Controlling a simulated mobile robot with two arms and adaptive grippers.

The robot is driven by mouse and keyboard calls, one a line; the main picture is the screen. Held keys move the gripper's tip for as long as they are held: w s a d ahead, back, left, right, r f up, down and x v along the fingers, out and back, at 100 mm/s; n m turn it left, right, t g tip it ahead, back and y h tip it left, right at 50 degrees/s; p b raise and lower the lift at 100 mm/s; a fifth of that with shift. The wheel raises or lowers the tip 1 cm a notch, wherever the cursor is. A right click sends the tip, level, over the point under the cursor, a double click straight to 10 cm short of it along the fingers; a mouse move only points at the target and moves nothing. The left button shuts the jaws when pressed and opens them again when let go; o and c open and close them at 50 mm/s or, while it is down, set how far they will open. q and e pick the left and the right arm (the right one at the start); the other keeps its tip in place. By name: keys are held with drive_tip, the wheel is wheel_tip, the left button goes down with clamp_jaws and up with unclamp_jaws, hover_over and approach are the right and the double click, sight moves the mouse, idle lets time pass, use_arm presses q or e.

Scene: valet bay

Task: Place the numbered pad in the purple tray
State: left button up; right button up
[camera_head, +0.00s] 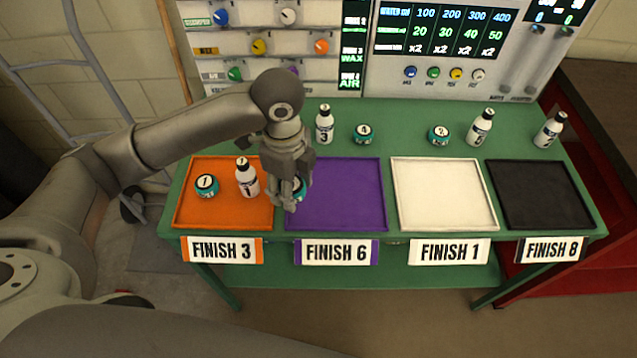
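The purple tray (345,195) lies on the green table, second from the left, above a "FINISH 6" label. My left gripper (287,202) points down over its left edge. A teal round pad (302,188) shows partly behind the fingers, at the left side of the purple tray. Its number is hidden, and I cannot tell whether the fingers grip it or whether it touches the tray. Other numbered teal pads are a "1" pad (206,185) in the orange tray (226,216), a "4" pad (364,134) and another pad (438,135) behind the trays. My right gripper is not in view.
A white bottle (247,178) stands in the orange tray, left of my gripper. More bottles (324,125), (480,128) and (549,130) stand along the table's back. The white tray (440,195) and black tray (540,195) are empty. A control panel (445,45) rises behind.

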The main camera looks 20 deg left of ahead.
use_arm(q)
drive_tip(key=w+d+f, duration=0.1)
drive_tip(key=w+f, duration=0.1)
drive_tip(key=w, duration=0.3)
hover_over(315, 191)
wheel_tip(315, 191, down, 6)
drive_tip(key=shift+s+r+p, duration=0.15)
drive_tip(key=shift+p, duration=0.2)
drive_tip(key=shift+f, duration=1.6)
drive_tip(key=shift+f, duration=0.15)
drive_tip(key=o, duration=0.8)
wheel_tip(315, 191, up, 12)
drive_tip(key=shift+r, duration=0.2)
